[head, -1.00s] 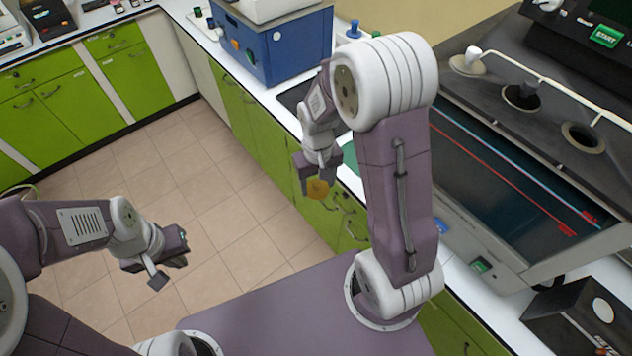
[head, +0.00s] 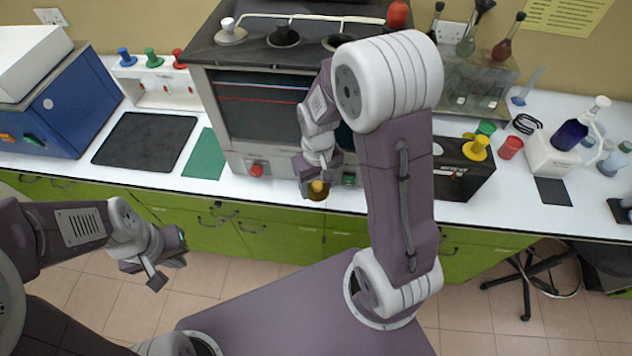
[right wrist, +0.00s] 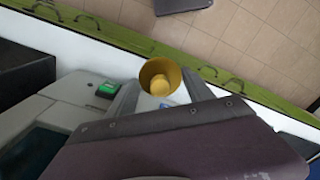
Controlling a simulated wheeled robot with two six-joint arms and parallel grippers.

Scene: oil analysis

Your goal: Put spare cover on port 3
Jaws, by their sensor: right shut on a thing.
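My right gripper (head: 318,186) is shut on a yellow round cover (head: 318,191), held in front of the bench's front edge. In the right wrist view the cover (right wrist: 160,78) sits between the two fingers, with a knob in its middle. The analyser (head: 262,110) stands on the bench with a row of round ports on its dark top. One port (head: 229,34) has a white knob; the middle port (head: 283,37) looks dark. A third port (head: 335,42) is partly hidden by my right arm. My left gripper (head: 166,270) is open and empty, low over the floor.
A blue machine (head: 60,120), a black mat (head: 145,140) and a green mat (head: 204,154) are on the left bench. A black box (head: 455,180) with another yellow knobbed piece (head: 476,148) and a red cup (head: 510,147) are at right. A red bulb (head: 398,14) is behind my arm.

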